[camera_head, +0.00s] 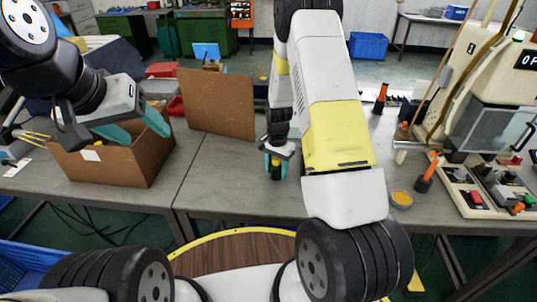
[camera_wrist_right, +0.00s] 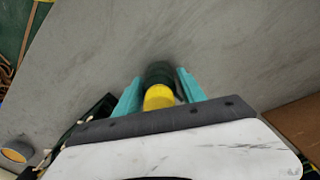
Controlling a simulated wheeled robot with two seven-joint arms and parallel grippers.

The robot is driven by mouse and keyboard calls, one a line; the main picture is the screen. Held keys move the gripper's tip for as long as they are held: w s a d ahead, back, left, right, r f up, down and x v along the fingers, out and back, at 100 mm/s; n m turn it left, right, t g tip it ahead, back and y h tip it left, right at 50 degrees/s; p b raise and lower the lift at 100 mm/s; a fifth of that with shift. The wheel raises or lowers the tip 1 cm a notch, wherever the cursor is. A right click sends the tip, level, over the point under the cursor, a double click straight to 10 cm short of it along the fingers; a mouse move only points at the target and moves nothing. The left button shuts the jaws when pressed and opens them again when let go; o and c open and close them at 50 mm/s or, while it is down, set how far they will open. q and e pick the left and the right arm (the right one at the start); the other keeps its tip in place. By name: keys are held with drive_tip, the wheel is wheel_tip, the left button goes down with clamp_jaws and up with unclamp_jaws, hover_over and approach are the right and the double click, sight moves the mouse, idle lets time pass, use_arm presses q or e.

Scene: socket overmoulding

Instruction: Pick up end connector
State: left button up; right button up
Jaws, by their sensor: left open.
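The end connector, a dark green cylinder with a yellow end (camera_wrist_right: 158,97), stands between the teal fingers of my right gripper (camera_wrist_right: 160,88) in the right wrist view. One finger lies close on each side of it; I cannot tell whether both press on it. In the head view, my right gripper (camera_head: 278,160) points down at the grey table, with the dark connector (camera_head: 276,172) between its fingers. My left gripper (camera_head: 135,129) is open and empty above the brown cardboard box (camera_head: 125,168) on the left.
A brown board (camera_head: 216,104) stands upright behind the table's middle. A small cup with yellow contents (camera_head: 401,199) and an orange-handled tool (camera_head: 429,172) lie to the right. A machine (camera_head: 490,120) and a tray of parts (camera_head: 462,188) fill the right end. Bare table (camera_head: 225,180) lies left of my right gripper.

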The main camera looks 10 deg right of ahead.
clamp_jaws()
